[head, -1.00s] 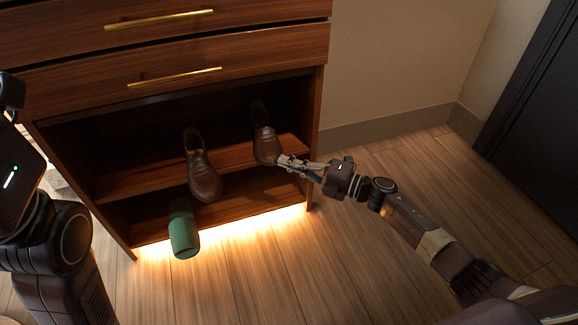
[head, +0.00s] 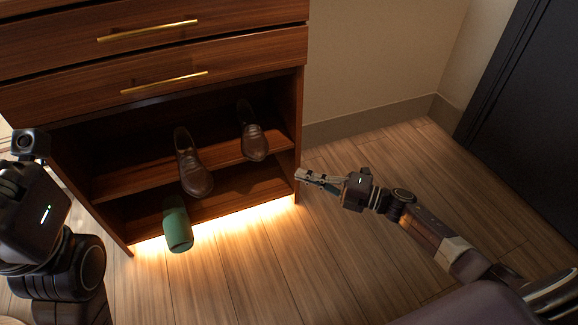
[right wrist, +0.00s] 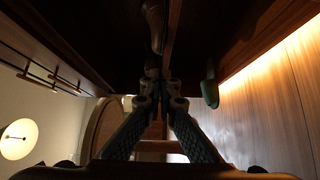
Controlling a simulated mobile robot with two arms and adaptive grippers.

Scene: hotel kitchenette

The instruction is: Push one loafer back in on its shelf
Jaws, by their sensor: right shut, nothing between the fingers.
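Two brown loafers rest on the middle shelf (head: 130,182) of the open cabinet. The left loafer (head: 192,170) juts well past the shelf's front edge, toe outward and down. The right loafer (head: 254,143) sits farther in, its toe around the front edge. My right gripper (head: 303,176) is shut and empty, in front of the cabinet's right side and apart from the right loafer. In the right wrist view the shut fingers (right wrist: 158,82) point toward the cabinet, with a brown loafer (right wrist: 154,25) beyond them. My left arm shows at the left, its fingers out of sight.
Drawers with brass handles (head: 165,82) are above. The cabinet's right side panel (head: 299,130) stands close to my right gripper. The wooden floor (head: 350,245) is clear.

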